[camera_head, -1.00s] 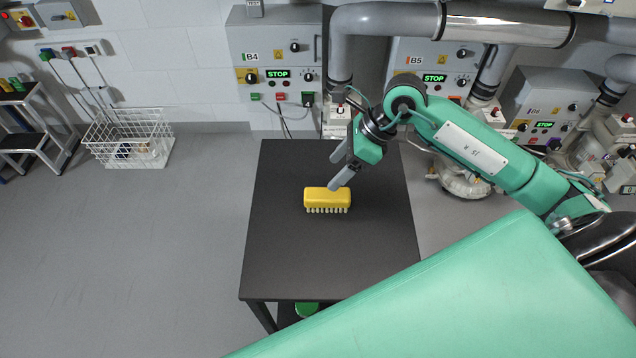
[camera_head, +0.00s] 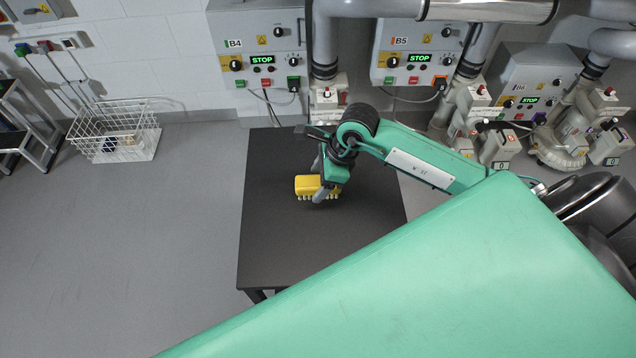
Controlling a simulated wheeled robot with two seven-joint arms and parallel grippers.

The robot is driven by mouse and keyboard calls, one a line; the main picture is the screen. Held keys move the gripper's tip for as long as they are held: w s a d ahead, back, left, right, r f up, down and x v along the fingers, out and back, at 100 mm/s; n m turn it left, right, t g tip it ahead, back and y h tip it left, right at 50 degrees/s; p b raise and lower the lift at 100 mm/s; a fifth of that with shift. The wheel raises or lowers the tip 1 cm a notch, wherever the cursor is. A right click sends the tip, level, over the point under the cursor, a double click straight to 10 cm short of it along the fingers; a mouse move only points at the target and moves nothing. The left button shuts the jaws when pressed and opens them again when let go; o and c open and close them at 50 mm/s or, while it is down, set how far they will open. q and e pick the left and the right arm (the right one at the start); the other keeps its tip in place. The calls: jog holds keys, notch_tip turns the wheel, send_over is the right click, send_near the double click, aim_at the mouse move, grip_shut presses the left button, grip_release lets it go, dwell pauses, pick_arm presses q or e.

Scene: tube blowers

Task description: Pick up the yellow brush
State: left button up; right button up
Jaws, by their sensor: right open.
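The yellow brush (camera_head: 308,184) lies on the dark table (camera_head: 290,240), bristles toward the front edge. My right gripper (camera_head: 318,180) is open and reaches down over the right half of the brush. One finger shows in front of the brush's front side; the other is mostly hidden behind the wrist, at the far side. The wrist hides part of the brush's right end. I cannot tell whether the fingers touch it. My left gripper is not in view.
A white wire basket (camera_head: 115,132) stands on the floor at the left. Grey control boxes, B4 (camera_head: 262,45) and B5 (camera_head: 420,50), and large pipes line the wall behind the table. The table's left and front parts are clear.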

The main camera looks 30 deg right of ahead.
aim_at(315, 186)
jog(key=shift+x, duration=1.55)
jog(key=shift+d, duration=0.15)
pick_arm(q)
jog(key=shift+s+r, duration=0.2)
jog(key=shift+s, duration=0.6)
pick_arm(e)
jog(key=shift+f, duration=0.1)
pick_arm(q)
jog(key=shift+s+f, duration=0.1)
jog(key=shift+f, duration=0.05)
pick_arm(e)
jog(key=shift+f, duration=0.1)
jog(key=shift+c, duration=0.5)
jog(key=c, duration=1)
